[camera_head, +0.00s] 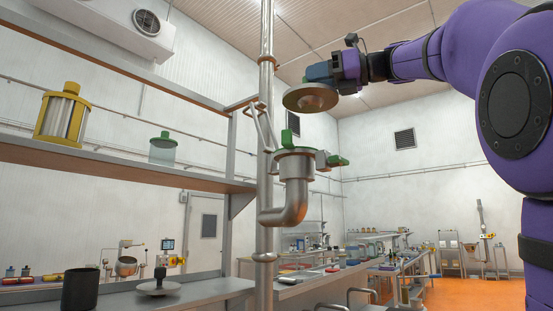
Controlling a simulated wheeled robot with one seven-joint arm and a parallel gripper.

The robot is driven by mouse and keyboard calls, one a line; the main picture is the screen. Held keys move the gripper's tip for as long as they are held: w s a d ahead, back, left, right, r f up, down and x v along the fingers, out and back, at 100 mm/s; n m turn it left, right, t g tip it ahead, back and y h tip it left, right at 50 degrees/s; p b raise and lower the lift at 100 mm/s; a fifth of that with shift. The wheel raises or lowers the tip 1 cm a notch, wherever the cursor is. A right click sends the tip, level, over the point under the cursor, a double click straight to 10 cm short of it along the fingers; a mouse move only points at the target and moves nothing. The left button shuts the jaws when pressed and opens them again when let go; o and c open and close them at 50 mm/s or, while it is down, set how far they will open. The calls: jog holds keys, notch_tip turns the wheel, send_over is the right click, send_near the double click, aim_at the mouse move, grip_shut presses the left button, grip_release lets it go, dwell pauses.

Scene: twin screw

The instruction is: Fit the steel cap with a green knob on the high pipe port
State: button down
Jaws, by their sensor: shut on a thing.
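The steel cap (309,98) is a round disc held high at upper centre, with its underside showing.
A vertical pipe (266,190) stands just left of the port. A shelf (120,165) at left bears a yellow-framed canister (62,117) and a green-lidded jar (166,148). Below, another steel cap with a black knob (158,286) lies on the bench beside a dark cup (80,289).

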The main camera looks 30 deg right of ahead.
jog(key=w+d+f, duration=0.2)
jog(key=w+d, duration=0.1)
jog(key=w, duration=0.4)
jog(key=w+d+f, duration=0.3)
jog(key=w, duration=0.4)
jog(key=shift+w+d, duration=0.2)
jog(key=shift+w, duration=0.15)
jog(key=shift+f, duration=0.55)
jog(key=c, duration=0.8)
grip_release()
jog(key=shift+r, duration=0.1)
jog(key=v, duration=0.8)
jog(key=r+v, duration=0.1)
jog(key=v, duration=0.3)
